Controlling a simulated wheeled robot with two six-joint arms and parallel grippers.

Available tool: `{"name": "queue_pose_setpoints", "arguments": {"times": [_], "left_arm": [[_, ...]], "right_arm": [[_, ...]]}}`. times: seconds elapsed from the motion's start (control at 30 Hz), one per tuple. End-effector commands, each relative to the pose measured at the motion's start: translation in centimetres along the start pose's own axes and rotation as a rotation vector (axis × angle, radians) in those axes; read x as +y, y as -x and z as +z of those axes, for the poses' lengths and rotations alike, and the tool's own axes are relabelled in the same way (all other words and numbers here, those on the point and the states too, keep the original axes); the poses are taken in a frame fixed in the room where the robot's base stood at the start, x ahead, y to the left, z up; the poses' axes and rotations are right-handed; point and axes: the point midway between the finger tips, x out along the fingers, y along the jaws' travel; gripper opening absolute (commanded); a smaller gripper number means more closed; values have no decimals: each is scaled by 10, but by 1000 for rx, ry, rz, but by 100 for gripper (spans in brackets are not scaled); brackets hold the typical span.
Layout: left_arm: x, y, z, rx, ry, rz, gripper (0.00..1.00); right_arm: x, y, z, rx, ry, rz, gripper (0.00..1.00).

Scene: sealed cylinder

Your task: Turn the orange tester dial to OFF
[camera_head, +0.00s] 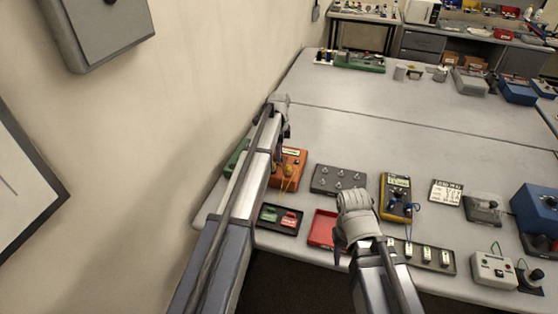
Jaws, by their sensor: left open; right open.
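An orange box-shaped device (294,157) sits near the left side of the table, with small fittings on top that are too small to read. A yellow-orange handheld tester (396,208) with a pale display and a dark round dial (397,194) lies right of centre; the dial's setting is too small to read. My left gripper (281,150) is open over the orange device and hides part of it; I cannot tell whether it touches. My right gripper (351,212) is open between the red tray and the yellow-orange tester, apart from the tester's dial. Its fingertips are partly hidden.
A dark panel with several knobs (338,180) lies between the two devices. A red tray (322,228), a black tray (269,223) and a switch strip (448,264) line the front edge. Blue boxes stand at the right. The table's middle (370,130) is clear; a wall borders the left.

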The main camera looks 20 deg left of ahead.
Motion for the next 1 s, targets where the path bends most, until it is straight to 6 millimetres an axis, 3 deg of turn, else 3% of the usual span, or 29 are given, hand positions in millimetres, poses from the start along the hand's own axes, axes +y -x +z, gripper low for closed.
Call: {"name": "queue_pose_setpoints", "arguments": {"times": [0.33,0.9,1.0], "left_arm": [[0,-5,0,0,0,0,64],[0,-5,0,0,0,0,0],[0,-5,0,0,0,0,0]], "right_arm": [[0,-5,0,0,-1,0,50],[0,-5,0,0,-1,0,50],[0,-5,0,0,-1,0,50]]}}
